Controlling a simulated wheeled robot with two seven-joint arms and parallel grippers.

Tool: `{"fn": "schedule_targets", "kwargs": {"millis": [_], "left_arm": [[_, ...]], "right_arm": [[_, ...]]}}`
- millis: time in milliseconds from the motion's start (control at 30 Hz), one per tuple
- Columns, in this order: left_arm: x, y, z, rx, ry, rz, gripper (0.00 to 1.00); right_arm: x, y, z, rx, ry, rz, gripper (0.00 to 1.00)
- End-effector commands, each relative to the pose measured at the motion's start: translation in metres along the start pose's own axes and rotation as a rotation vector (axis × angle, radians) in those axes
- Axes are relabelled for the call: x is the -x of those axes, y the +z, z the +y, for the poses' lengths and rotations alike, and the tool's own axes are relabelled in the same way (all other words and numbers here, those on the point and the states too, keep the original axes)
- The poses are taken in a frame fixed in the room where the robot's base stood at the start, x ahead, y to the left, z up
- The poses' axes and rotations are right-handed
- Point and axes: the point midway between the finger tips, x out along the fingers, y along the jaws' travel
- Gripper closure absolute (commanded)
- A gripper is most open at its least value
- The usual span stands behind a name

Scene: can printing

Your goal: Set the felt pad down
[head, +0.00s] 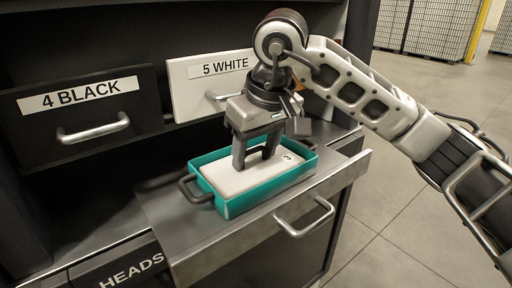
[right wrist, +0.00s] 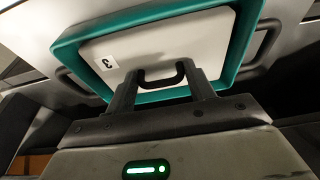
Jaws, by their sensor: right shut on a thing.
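The felt pad (head: 229,183) is a pale grey-white slab with a small number label near its far right corner. It lies level within the walls of a teal tray (head: 262,198); whether it touches the tray's floor I cannot tell. My right gripper (head: 254,158) points down over the middle of the pad. In the right wrist view the gripper (right wrist: 163,88) is shut on the dark handle (right wrist: 165,76) of the pad (right wrist: 158,45), with the tray's teal rim (right wrist: 243,45) around it. My left gripper is not in view.
Behind are a black drawer "4 BLACK" (head: 90,125) and a white drawer "5 WHITE" (head: 190,100). The metal top left of the tray is clear.

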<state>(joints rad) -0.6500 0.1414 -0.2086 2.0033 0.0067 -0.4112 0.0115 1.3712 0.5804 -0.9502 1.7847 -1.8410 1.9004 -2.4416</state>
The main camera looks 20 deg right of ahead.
Motion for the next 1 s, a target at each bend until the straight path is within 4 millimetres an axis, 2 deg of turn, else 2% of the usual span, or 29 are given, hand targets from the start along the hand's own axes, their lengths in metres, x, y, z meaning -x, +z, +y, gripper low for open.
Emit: {"fn": "schedule_targets", "kwargs": {"millis": [100,133,200,467,600,767,1000], "left_arm": [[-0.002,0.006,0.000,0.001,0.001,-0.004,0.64],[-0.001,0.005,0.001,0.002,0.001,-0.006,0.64],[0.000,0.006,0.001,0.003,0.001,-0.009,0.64],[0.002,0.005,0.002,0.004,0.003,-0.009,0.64],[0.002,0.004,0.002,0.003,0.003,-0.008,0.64],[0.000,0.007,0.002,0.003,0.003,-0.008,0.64],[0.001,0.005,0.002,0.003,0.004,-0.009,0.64]], "right_arm": [[-0.005,0.001,0.000,0.000,0.000,0.000,0.69],[-0.003,0.001,0.000,0.000,0.000,0.000,0.38],[-0.003,0.001,0.000,0.000,0.000,0.000,0.25],[-0.002,0.001,0.000,0.000,0.000,0.000,0.25],[0.007,-0.001,0.000,0.000,0.000,0.004,0.25],[0.037,-0.001,0.000,0.001,0.001,0.006,0.25],[0.090,-0.001,0.001,-0.001,0.002,0.005,0.25]]}}
